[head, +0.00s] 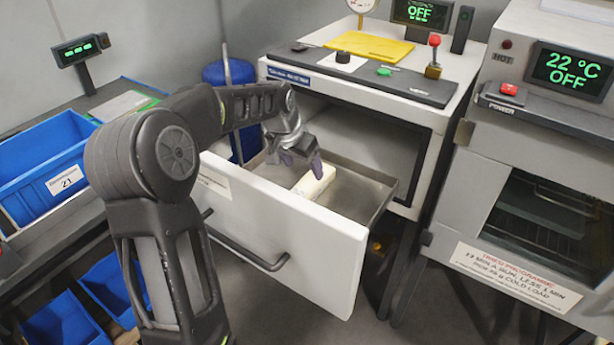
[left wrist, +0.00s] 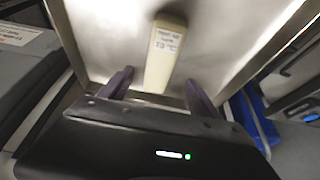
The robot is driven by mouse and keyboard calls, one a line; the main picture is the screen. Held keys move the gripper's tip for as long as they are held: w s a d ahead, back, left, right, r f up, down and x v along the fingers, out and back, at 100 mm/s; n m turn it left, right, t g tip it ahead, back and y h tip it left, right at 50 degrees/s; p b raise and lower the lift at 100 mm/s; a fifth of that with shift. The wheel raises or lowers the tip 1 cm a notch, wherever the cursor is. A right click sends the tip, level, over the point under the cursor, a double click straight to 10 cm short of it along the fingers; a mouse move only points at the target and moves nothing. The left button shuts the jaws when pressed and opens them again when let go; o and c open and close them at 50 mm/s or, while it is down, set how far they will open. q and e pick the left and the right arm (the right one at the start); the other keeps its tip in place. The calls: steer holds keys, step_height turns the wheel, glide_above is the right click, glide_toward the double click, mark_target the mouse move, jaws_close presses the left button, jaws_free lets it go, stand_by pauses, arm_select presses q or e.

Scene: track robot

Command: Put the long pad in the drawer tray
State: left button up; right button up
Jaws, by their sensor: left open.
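The long pad (head: 314,182) is a cream-coloured block lying in the open drawer tray (head: 362,190), a grey metal tray behind a white drawer front. My left gripper (head: 302,160) is just above the pad inside the drawer. In the left wrist view its two purple fingers (left wrist: 158,88) are spread wide, one on each side of the pad's near end, with gaps between. My right gripper is not in view.
The drawer front (head: 280,235) has a dark handle (head: 245,252). Above the drawer is a bench top with a yellow mat (head: 370,47) and a red-knobbed lever (head: 433,55). An oven (head: 545,200) stands right. Blue bins (head: 45,165) stand left.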

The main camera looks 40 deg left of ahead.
arm_select(q)
steer(key=v, duration=0.2)
steer(key=shift+s+r, duration=0.1)
steer(key=shift+r, duration=0.2)
stand_by(0.4)
